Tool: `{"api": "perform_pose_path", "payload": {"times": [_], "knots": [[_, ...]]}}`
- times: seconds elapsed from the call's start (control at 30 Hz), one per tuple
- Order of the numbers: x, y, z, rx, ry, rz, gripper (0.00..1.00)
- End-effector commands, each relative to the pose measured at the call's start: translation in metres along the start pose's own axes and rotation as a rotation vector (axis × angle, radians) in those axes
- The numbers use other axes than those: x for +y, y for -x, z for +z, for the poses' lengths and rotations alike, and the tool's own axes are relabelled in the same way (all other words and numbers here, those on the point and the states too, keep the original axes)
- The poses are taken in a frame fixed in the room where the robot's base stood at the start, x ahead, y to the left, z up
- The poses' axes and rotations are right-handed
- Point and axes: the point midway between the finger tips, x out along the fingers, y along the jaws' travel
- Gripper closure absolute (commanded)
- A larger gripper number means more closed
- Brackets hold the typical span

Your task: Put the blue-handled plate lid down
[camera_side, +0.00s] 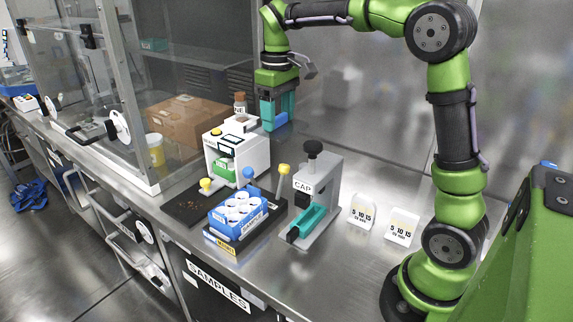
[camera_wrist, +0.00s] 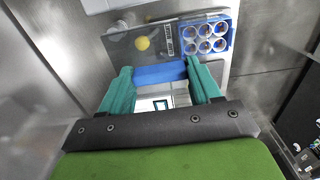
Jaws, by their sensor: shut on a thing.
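My gripper (camera_side: 279,112) hangs in the air behind the white instrument, with its teal fingers pointing down. In the wrist view, the fingers (camera_wrist: 160,88) are shut on a blue bar, the handle of the plate lid (camera_wrist: 160,74). The blue part of the lid (camera_side: 267,114) also shows beside the fingers in the side view. The rest of the lid cannot be made out clearly. It is held above the bench, apart from the things below.
A white instrument (camera_side: 247,148) stands on the bench. In front are a blue vial rack (camera_side: 232,225), a black plate (camera_side: 183,208) with a yellow knob (camera_side: 205,185), and a grey CAP press (camera_side: 325,185). A glass enclosure (camera_side: 170,90) is at left. Bench right of the press carries two small white cards (camera_side: 402,228).

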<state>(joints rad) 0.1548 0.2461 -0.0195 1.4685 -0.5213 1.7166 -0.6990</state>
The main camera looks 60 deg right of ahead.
Motion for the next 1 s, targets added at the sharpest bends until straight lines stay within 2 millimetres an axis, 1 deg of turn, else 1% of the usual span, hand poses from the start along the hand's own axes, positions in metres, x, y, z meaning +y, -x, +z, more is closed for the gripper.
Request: {"api": "perform_pose_path", "payload": {"times": [0.1,0.13,0.17,0.2,0.37,0.47,0.57,0.6,0.73,0.8,0.9,1.0], "knots": [[0.0,0.02,-0.001,0.005,0.001,0.002,0.66],[0.0,0.025,-0.001,0.004,0.0,0.001,0.66],[0.004,0.027,-0.001,0.002,-0.004,0.002,0.66],[0.015,0.025,-0.001,-0.001,-0.007,0.001,0.66],[0.05,0.025,-0.002,0.0,-0.007,-0.001,0.66],[0.08,0.025,0.0,0.0,-0.011,-0.003,0.66],[0.117,0.025,0.005,0.001,-0.013,-0.002,0.66],[0.133,0.025,0.009,0.001,-0.014,-0.002,0.66],[0.179,0.025,0.023,0.002,-0.012,-0.002,0.66],[0.199,0.025,0.03,0.002,-0.01,-0.003,0.66],[0.223,0.024,0.042,0.002,-0.008,-0.002,0.66],[0.242,0.024,0.052,0.002,-0.007,-0.001,0.66]]}}
